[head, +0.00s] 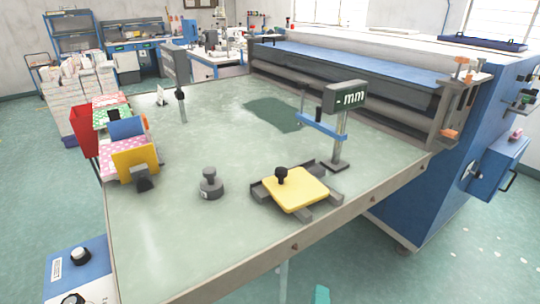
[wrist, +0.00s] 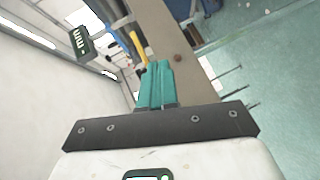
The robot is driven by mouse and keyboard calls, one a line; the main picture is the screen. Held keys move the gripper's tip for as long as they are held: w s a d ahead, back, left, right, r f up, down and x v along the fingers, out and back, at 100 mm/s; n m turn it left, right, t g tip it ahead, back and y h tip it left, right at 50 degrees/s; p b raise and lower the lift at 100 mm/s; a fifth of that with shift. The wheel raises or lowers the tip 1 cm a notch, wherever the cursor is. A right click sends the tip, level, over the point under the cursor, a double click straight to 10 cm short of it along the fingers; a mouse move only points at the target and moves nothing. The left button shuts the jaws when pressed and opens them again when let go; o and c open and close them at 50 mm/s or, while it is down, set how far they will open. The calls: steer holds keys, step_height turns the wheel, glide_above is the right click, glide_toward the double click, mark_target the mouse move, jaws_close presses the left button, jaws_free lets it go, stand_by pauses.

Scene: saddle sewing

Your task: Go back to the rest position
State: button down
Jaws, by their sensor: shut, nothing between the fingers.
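My gripper (wrist: 157,66) shows in the wrist view with its two teal fingers pressed together and nothing between them. In the head view a small teal piece (head: 321,295), which looks like its tip, shows at the bottom edge, in front of the table and below its edge. A yellow plate (head: 297,190) with a dark knob lies in a dark grey holder on the table (head: 150,240). Part of the yellow plate (wrist: 136,42) also shows beyond the fingers in the wrist view. My gripper is apart from it.
A stand with a "mm" display (head: 345,97) rises behind the yellow plate. A grey knobbed weight (head: 210,183) stands left of it. A rack of coloured pieces (head: 128,158) is at the table's left. A large blue machine (head: 440,150) borders the right. The table's front left is clear.

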steer(key=s+d+f+m+g+h, duration=0.1)
steer(key=s+d+f+m+g, duration=0.3)
steer(key=d, duration=0.3)
steer(key=s+d+f+m+g, duration=0.2)
steer(key=d+f+m, duration=0.1)
steer(key=d+f, duration=0.35)
steer(key=s+d+f+m+g+y, duration=0.2)
steer(key=s+f+m+g, duration=0.1)
steer(key=s, duration=0.5)
steer(key=s+d+f+m+g+y, duration=0.2)
steer(key=s+d+f+m+g, duration=0.1)
steer(key=s, duration=0.5)
step_height(320, 180, down, 2)
steer(key=shift+s+f+m+g, duration=0.1)
steer(key=shift+s+m+g, duration=0.15)
steer(key=shift+g, duration=0.55)
